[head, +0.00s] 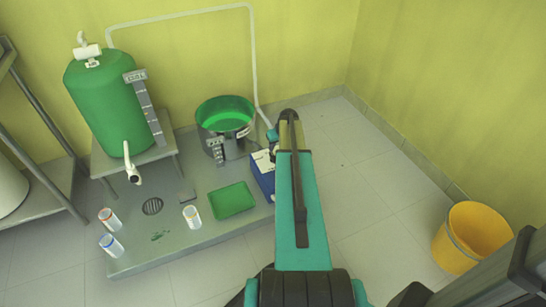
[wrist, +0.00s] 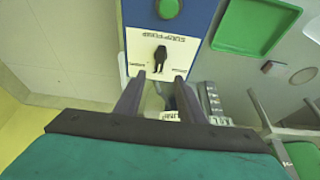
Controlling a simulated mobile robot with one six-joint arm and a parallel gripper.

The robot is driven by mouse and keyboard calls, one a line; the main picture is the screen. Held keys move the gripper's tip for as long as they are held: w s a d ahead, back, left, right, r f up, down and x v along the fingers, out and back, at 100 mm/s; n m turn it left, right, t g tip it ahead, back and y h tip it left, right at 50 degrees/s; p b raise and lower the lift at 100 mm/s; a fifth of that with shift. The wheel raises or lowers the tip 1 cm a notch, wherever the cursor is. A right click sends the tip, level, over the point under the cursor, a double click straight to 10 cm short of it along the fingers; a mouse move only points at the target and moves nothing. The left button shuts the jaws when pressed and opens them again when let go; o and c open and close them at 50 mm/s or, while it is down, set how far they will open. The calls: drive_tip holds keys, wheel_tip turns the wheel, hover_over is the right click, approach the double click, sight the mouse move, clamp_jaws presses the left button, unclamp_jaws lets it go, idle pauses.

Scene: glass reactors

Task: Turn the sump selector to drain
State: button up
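The sump selector (wrist: 160,57) is a small black knob on a white panel (wrist: 180,50) at one end of a blue box, seen in the wrist view. Its long axis lies roughly up and down in the picture. Small labels sit to its left and right, too small to read surely. My gripper (wrist: 160,76) is open, its two dark fingers apart, with the knob just beyond and between the tips. I cannot tell whether they touch it. In the head view the blue box (head: 262,178) is partly hidden by my arm; the fingers and knob are not clear there.
A green tray (head: 233,200) and a drain grate (head: 152,206) are left of the box. A pot with green liquid (head: 226,113) and a green tank (head: 105,100) stand behind. Several white containers stand at the platform front. A yellow bucket (head: 473,237) is right; floor between is clear.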

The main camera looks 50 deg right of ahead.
sight(273, 156)
drive_tip(key=b+x, duration=0.2)
drive_tip(key=x, duration=0.9)
drive_tip(key=shift+w+f, duration=0.1)
drive_tip(key=shift+f, duration=0.1)
drive_tip(key=shift+c, duration=0.4)
drive_tip(key=shift+a, duration=0.15)
clamp_jaws()
